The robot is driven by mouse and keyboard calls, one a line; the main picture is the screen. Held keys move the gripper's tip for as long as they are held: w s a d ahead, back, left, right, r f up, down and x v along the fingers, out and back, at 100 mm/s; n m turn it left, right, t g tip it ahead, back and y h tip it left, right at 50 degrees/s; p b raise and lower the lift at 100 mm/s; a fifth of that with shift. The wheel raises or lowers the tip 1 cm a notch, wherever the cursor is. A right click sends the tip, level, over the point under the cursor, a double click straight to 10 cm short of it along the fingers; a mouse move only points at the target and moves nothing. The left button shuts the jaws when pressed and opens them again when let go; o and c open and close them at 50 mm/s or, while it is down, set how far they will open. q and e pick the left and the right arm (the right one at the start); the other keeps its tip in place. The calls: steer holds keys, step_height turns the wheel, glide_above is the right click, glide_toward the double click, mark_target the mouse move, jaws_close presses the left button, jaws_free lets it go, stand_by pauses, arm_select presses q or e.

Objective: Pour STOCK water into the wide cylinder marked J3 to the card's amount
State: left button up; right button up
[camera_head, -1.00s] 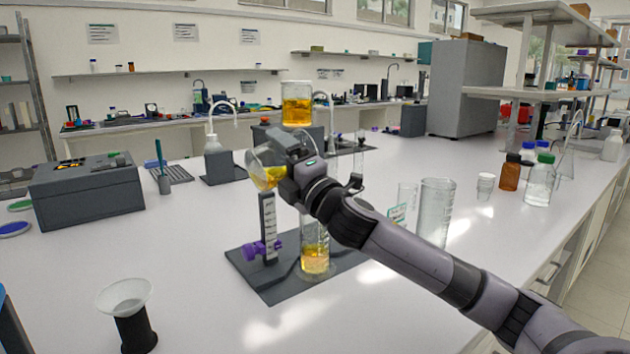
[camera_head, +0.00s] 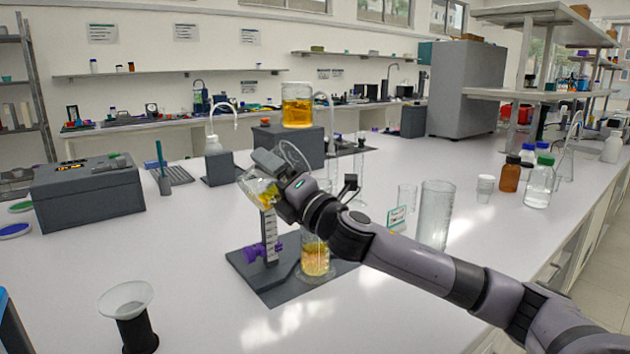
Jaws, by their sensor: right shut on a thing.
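My right gripper (camera_head: 272,182) is shut on a clear glass vessel (camera_head: 252,186) with yellow liquid, held tilted above a dark stand. A glass cylinder (camera_head: 315,262) with amber liquid in its lower part stands on the stand's base, below and right of the vessel; my arm hides its top. A wide clear cylinder (camera_head: 435,215) stands to the right and looks empty. A beaker of amber liquid (camera_head: 297,106) sits on a dark block. I cannot read J3 or STOCK markings. My left gripper is not in view.
The stand has a white scale (camera_head: 269,232) and a purple clamp (camera_head: 262,251). A funnel in a black holder (camera_head: 134,325) is front left. A grey box (camera_head: 87,195) is at left. Bottles (camera_head: 540,183) stand at right. The front middle of the bench is clear.

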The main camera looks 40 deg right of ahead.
steer(key=shift+f+n, duration=0.1)
steer(key=shift+n, duration=0.4)
steer(key=shift+n+y, duration=0.4)
steer(key=shift+r+n+p, duration=0.4)
steer(key=shift+p, duration=0.5)
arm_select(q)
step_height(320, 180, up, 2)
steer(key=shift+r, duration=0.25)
arm_select(e)
steer(key=shift+f, duration=0.1)
